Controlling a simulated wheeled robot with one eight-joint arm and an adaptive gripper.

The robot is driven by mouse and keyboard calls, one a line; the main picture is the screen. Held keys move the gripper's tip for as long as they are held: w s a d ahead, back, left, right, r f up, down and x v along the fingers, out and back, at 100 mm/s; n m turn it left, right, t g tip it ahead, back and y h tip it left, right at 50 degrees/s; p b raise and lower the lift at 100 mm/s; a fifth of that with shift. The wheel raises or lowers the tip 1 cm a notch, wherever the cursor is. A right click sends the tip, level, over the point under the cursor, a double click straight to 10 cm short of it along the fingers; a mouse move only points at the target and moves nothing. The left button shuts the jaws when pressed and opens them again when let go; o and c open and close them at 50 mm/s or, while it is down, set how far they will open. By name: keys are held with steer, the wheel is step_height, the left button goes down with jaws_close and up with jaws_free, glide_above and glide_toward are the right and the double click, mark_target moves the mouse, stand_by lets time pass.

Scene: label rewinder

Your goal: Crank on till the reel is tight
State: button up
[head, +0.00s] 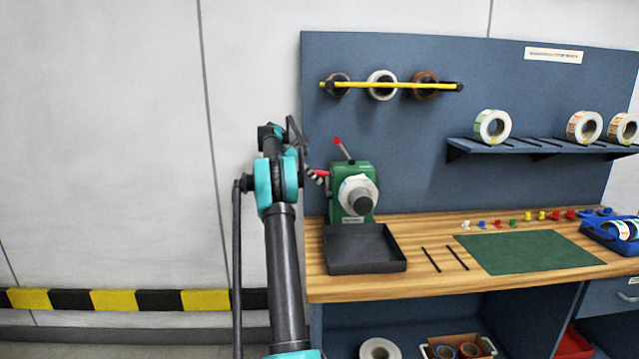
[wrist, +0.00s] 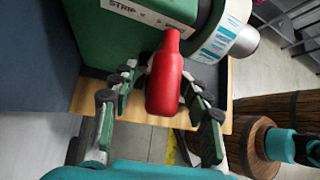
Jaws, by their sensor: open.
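The green label rewinder (head: 338,183) stands at the left end of the wooden bench. A white reel (head: 358,186) sits on its dark hub, and the reel also shows at the top of the wrist view (wrist: 222,38). The red crank handle (wrist: 165,80) points toward me in the wrist view, and its red end shows small beside the machine in the head view (head: 321,173). My gripper (wrist: 160,82) is open, with one finger on each side of the red handle. I cannot tell whether the fingers touch it. Reel tightness cannot be seen.
A red-knobbed lever (head: 338,142) rises from the rewinder's top. A black tray (head: 365,265) lies in front of it. A green mat (head: 530,252) lies to the right, with small coloured pieces behind it. A yellow rod (head: 395,86) holds rolls on the back panel.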

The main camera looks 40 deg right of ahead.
steer(key=v, duration=0.5)
steer(key=shift+w+a+r, duration=0.1)
steer(key=shift+r, duration=0.05)
stand_by(0.5)
